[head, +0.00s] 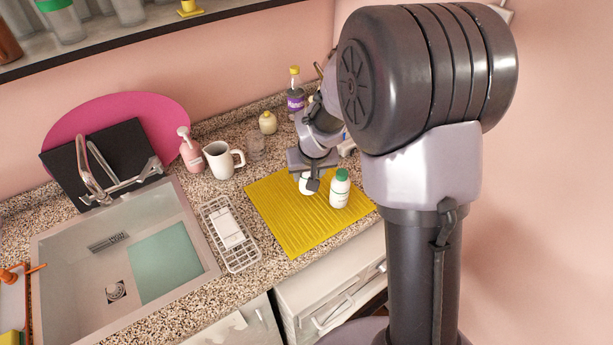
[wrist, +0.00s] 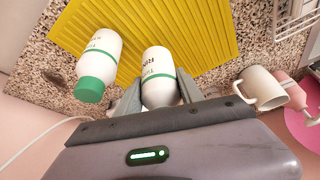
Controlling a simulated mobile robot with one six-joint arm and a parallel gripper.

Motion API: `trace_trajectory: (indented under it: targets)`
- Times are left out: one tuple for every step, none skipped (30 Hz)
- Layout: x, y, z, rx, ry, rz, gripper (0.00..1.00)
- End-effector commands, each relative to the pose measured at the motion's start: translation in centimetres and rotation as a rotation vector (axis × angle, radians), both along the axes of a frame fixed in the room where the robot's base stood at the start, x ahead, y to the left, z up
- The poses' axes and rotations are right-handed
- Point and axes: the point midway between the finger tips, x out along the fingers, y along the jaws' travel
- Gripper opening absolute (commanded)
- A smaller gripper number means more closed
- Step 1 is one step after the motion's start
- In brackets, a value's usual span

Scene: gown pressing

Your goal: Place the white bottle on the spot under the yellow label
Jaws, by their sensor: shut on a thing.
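My gripper (head: 313,172) is shut on a white bottle (head: 305,184) over the yellow ribbed mat (head: 285,225). In the wrist view the held white bottle (wrist: 160,72) has a green band and dark print, and sits between the fingers of my gripper (wrist: 158,92). No cap shows on it. I cannot tell whether it touches the mat. A second white bottle with a green cap (head: 340,188) stands on the mat just right of it; it also shows in the wrist view (wrist: 100,60). A small yellow item (head: 188,8) is at the shelf edge; I cannot tell whether it is the label.
A white mug (head: 222,160), a pink pump bottle (head: 190,152) and a purple-labelled bottle (head: 295,92) stand behind the mat. A white wire rack (head: 229,235) and the sink (head: 75,255) are to the left. The shelf (head: 130,32) runs above. The mat's front is clear.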

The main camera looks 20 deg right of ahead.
Motion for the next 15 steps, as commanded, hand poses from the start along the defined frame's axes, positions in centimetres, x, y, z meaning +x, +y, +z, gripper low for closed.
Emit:
trace_trajectory:
  targets:
    - [0.0,0.0,-1.2,0.0,0.001,0.0,0.0]
    - [-0.1,0.0,-2.0,0.0,0.003,0.0,0.0]
    - [-0.1,0.0,-2.9,0.0,0.003,0.0,0.0]
    - [-0.1,0.0,-3.5,0.0,0.002,0.0,0.0]
    - [-0.1,0.0,-3.7,0.0,0.001,-0.001,0.0]
    - [0.0,0.0,-3.8,0.0,0.0,0.0,0.0]
    - [0.0,0.0,-3.6,0.0,-0.001,0.0,0.0]
    - [0.0,0.0,-3.5,0.0,-0.001,0.0,0.0]
    - [0.0,0.0,-3.5,0.0,-0.001,0.0,0.0]
    - [0.0,0.0,-3.5,0.0,-0.001,0.0,0.0]
    - [0.0,0.0,-3.5,0.0,-0.001,0.0,0.0]
    - [0.0,0.0,-3.6,0.0,-0.001,-0.001,0.0]
    - [0.0,0.0,-3.7,0.0,-0.001,-0.001,0.0]
    - [0.0,0.0,-3.8,0.0,-0.001,-0.001,0.0]
    - [0.0,0.0,-3.9,0.0,-0.001,-0.001,0.0]
